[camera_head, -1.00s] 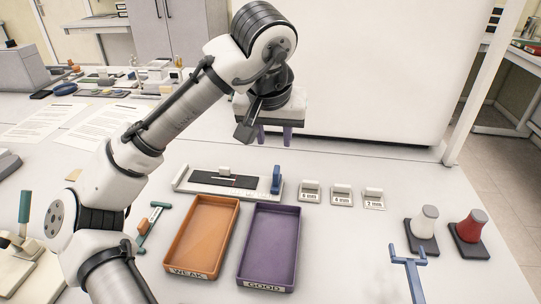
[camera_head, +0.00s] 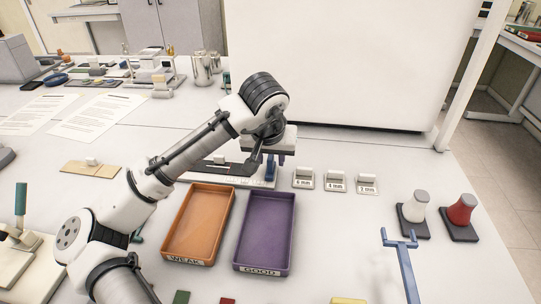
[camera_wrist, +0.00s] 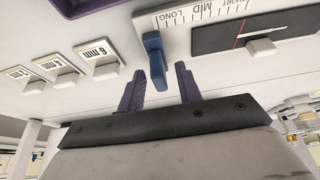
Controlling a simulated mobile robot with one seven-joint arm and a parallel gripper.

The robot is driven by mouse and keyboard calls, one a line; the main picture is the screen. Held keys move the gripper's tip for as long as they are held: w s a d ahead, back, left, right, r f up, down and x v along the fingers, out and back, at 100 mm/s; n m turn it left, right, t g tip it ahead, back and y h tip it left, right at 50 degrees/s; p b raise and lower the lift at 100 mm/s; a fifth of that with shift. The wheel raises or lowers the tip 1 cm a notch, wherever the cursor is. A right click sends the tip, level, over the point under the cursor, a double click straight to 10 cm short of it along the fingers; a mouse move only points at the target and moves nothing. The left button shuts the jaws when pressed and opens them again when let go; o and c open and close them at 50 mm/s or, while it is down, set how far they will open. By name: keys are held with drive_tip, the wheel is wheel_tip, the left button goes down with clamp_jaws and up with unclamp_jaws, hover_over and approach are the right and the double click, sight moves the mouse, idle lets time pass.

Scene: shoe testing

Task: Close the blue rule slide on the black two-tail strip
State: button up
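The blue rule slide (camera_wrist: 154,60) stands upright at the LONG end of the white printed rule (camera_wrist: 180,20) in the wrist view. In the head view the blue slide (camera_head: 270,172) shows just below my gripper (camera_head: 269,159). The black strip (camera_wrist: 285,30) lies on the rule's bed, apart from the slide, with a thin red line across it and a pale tab at its edge.
An orange WEAK tray (camera_head: 166,225) and a purple GOOD tray (camera_head: 237,235) lie in front of the rule. Several thickness blocks, one marked 6 mm (camera_head: 303,178), stand to its right. A blue fork-shaped tool (camera_head: 404,270) lies front right.

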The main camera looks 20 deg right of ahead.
drive_tip(key=shift+c, duration=0.2)
clamp_jaws()
